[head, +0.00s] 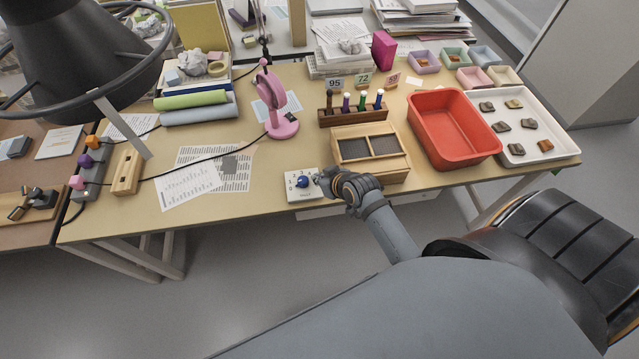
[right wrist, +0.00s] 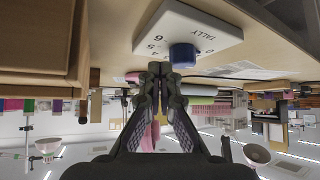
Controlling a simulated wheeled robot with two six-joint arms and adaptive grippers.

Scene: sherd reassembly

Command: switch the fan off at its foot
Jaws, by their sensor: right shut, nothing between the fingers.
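The pink fan (head: 272,98) stands upright on the desk, left of the pen rack. Its round foot (head: 283,128) has a small dark spot on it, too small to read as a switch position. My right gripper (head: 322,178) is shut and empty, low over the front of the desk, beside the white tally box and well in front of the fan. In the right wrist view, which looks upside down, the closed fingers (right wrist: 160,70) point toward the desk, and pink parts show behind them. My left gripper is not in view.
The white tally box (head: 301,184) with a blue knob (right wrist: 183,55) is right beside the right gripper. A wooden two-part tray (head: 401,176) and red basin (head: 424,100) stand to the right. Printed sheets (head: 247,180) and a cable lie left of the fan.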

